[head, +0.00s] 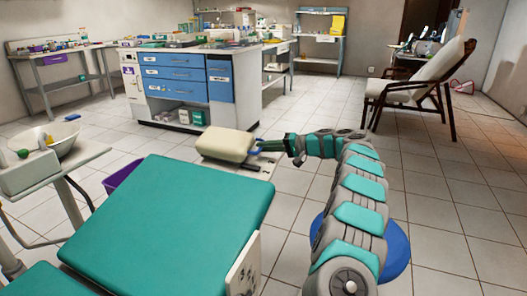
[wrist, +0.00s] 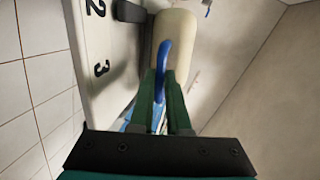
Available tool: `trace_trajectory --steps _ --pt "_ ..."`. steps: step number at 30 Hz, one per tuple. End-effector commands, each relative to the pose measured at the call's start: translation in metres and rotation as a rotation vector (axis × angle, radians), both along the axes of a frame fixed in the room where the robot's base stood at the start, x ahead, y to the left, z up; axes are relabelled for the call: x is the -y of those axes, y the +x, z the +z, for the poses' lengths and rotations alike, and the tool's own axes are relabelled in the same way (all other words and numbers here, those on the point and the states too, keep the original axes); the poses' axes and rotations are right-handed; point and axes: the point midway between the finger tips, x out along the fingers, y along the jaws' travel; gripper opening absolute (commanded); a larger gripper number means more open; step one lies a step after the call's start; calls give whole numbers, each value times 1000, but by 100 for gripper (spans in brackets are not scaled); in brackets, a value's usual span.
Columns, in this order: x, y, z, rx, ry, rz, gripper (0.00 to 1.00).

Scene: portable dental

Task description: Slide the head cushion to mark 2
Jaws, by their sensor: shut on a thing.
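The cream head cushion (head: 226,144) sits at the far end of the teal dental chair, on a pale plate (head: 262,168). In the wrist view the cushion (wrist: 173,38) is ahead of my gripper, beside a white scale (wrist: 90,60) that shows the numbers 2 and 3. My gripper (head: 290,146) reaches the cushion's right side. In the wrist view its green fingers (wrist: 162,92) are closed around a blue handle (wrist: 162,62) next to the cushion. Which mark the cushion lines up with I cannot tell.
The teal chair back (head: 170,215) fills the near middle. A basin (head: 52,145) stands at the left and a purple bin (head: 122,177) is on the floor beside the chair. A cabinet with blue drawers (head: 178,80) is behind. Tiled floor is open on the right.

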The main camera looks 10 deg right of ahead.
Motion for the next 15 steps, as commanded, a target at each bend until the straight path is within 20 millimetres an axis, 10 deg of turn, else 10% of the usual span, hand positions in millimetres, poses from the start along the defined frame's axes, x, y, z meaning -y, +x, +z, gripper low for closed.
trace_trajectory --steps 9,15 --pt "1 0 0 -1 1 0 0" --pt "0 0 0 -1 0 1 35"
